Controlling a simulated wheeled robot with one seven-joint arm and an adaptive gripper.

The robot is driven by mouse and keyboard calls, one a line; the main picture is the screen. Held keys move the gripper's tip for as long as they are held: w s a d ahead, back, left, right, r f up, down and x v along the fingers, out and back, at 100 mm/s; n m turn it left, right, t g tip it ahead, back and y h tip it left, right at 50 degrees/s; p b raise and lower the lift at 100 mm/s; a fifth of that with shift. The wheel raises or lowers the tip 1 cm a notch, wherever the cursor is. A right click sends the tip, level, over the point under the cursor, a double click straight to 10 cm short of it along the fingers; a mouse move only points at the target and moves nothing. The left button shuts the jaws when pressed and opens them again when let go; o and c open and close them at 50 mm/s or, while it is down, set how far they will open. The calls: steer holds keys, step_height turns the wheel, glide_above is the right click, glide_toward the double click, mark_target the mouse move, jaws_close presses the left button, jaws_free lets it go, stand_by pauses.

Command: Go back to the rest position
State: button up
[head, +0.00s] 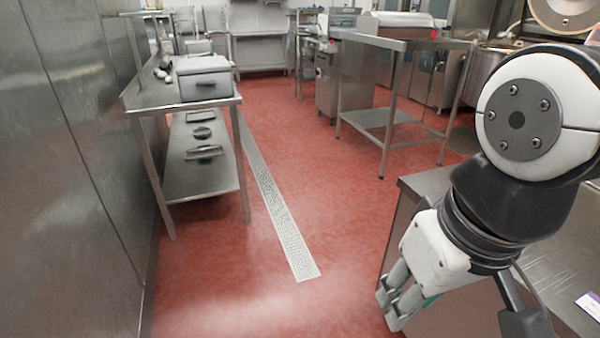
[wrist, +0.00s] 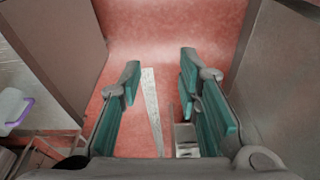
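My gripper (head: 392,304) hangs from my arm at the lower right of the head view, beside the left edge of a steel counter. In the wrist view my gripper (wrist: 160,80) has its two green-padded fingers spread wide apart. Nothing is between them, and the red floor shows through the gap. The gripper touches nothing that I can see.
A steel counter (head: 408,205) stands close at the right. A steel table with a lower shelf (head: 205,160) stands at the left, and another steel table (head: 390,42) stands farther back. The red floor (head: 300,170) with a drain grate (head: 285,225) is clear between them.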

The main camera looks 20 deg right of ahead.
step_height(320, 180, up, 9)
steer(key=t+p, duration=0.1)
steer(key=p, duration=0.6)
steer(key=shift+t, duration=0.4)
